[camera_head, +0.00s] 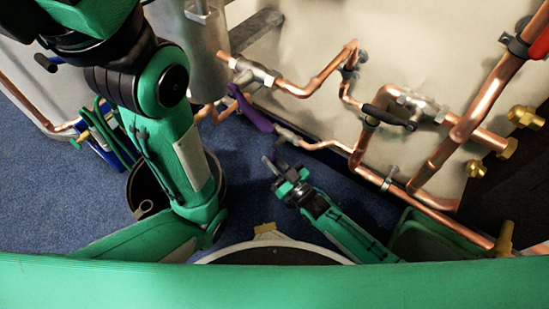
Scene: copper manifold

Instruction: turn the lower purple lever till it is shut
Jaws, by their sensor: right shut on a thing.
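A purple lever (250,110) slants down to the right below a silver valve (258,72) on the upper copper pipe. A smaller silver valve (286,133) sits on the lower pipe, just right of that lever's end. My right gripper (273,164) is just below this lower valve, above the blue floor. It is shut on the lower purple lever, which is mostly hidden at the jaws, so the grip itself is hard to make out. My left arm fills the left side; its gripper is not in view.
Copper pipes run along the pale wall, with a black-handled valve (388,116) to the right and brass fittings (524,117) at the far right. A grey cylinder (195,50) stands behind the purple lever. A dark bin (142,190) is partly behind my left arm. Blue floor (245,190) is clear around the right gripper.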

